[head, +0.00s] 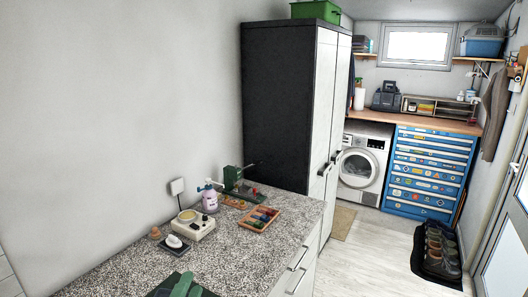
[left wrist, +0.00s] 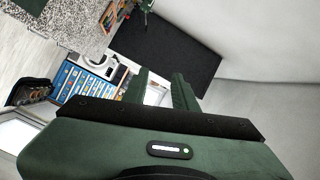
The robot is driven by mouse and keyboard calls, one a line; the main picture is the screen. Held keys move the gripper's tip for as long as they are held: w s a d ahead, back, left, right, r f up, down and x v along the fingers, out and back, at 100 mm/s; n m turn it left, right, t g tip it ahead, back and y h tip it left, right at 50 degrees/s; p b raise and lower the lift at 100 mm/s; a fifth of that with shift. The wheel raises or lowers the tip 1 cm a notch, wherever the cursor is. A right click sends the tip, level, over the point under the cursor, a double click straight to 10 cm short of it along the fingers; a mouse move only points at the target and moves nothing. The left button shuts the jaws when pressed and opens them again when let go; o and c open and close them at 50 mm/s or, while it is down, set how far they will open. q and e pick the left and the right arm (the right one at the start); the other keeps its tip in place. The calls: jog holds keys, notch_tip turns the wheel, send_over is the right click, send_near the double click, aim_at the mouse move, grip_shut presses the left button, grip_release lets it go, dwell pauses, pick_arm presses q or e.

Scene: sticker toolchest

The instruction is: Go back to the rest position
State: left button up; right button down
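My left gripper (head: 186,285) shows only in part at the bottom edge of the head view, as dark green shapes over the speckled counter (head: 120,262). In the left wrist view my left gripper (left wrist: 160,90) shows two green fingers standing apart with nothing between them. The blue toolchest (head: 431,172) with several stickered drawers stands at the back right with its drawers looking shut. It also shows tilted in the left wrist view (left wrist: 72,84). My right gripper is in neither view.
The counter bears a white-and-cream appliance (head: 194,226), a spray bottle (head: 209,197), a green tool (head: 233,180) and a wooden tray (head: 259,219). A tall dark cabinet (head: 278,105) stands behind it. Shoes on a black tray (head: 436,250) lie on the floor; the floor before them is clear.

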pick_arm(q)
jog(key=s+a+f+n+g+y, duration=0.1)
jog(key=s+a+f+n+g, duration=0.3)
jog(key=f, duration=0.4)
jog(key=s+a+f+n+g+y, duration=0.1)
jog(key=s+f+n+g, duration=0.3)
jog(key=s+f, duration=0.25)
jog(key=s+f+n+g, duration=0.55)
jog(key=s+f, duration=0.35)
jog(key=s, duration=0.4)
jog(key=s+f+g+b, duration=0.1)
jog(key=s+f+b, duration=0.15)
jog(key=f, duration=1.45)
jog(key=s+f+g+b, duration=0.1)
jog(key=f+b, duration=0.3)
jog(key=f, duration=1.3)
jog(key=s+a+f+m+g+b, duration=0.1)
jog(key=s+a+f+b, duration=0.2)
jog(key=s+f, duration=1.1)
notch_tip(320, 180, down, 4)
jog(key=shift+s+r, duration=0.1)
jog(key=shift+s, duration=0.3)
